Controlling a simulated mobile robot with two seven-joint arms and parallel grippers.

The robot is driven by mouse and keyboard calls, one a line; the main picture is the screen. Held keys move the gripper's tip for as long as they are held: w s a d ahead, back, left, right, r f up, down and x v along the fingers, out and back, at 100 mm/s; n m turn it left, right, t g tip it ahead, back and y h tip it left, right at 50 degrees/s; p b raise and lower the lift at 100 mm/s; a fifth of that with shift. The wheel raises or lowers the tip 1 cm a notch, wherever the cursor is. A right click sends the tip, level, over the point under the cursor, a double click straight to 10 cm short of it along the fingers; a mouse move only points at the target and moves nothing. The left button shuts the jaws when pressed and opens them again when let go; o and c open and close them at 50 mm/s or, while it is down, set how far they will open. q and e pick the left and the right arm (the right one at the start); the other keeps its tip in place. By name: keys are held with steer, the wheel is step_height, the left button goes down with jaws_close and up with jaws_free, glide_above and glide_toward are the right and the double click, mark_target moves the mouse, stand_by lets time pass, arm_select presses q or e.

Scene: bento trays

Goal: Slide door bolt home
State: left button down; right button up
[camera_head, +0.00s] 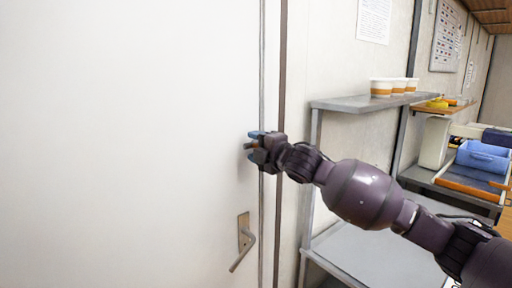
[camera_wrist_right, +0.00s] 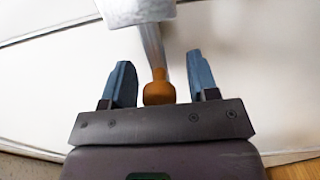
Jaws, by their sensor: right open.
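The white door (camera_head: 130,140) fills the left of the head view and looks closed against its frame. My right gripper (camera_head: 254,141) is at the door's right edge, above the door handle. In the right wrist view the bolt shows as a metal plate (camera_wrist_right: 135,9), a silver rod (camera_wrist_right: 152,45) and an orange-brown knob (camera_wrist_right: 158,90). The blue fingers of my right gripper (camera_wrist_right: 160,68) are open, one on each side of the knob, with visible gaps. In the head view my gripper mostly hides the bolt. My left gripper is in neither view.
A lever door handle (camera_head: 244,240) on a plate sits lower on the door. Right of the frame, a grey shelf (camera_head: 345,104) holds striped cups (camera_head: 381,88). Blue bins (camera_head: 483,156) stand on a unit further back.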

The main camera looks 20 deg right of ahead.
steer(key=v, duration=1)
steer(key=shift+s+b, duration=0.35)
steer(key=shift+b, duration=0.1)
steer(key=shift+d, duration=0.1)
steer(key=s+f+m+h, duration=0.15)
steer(key=f+m, duration=0.25)
steer(key=f, duration=0.5)
steer(key=s+f+m, duration=0.3)
steer(key=f+m, duration=0.2)
steer(key=f, duration=0.3)
steer(key=s+f+m+h, duration=0.15)
steer(key=f+m, duration=0.25)
steer(key=f, duration=0.5)
steer(key=s+f+m+g+h, duration=0.3)
steer(key=s+f+m+g, duration=0.2)
steer(key=s+f, duration=1.7)
steer(key=s+d+m, duration=0.1)
steer(key=s+m, duration=0.1)
steer(key=m, duration=0.1)
steer(key=shift+f, duration=0.25)
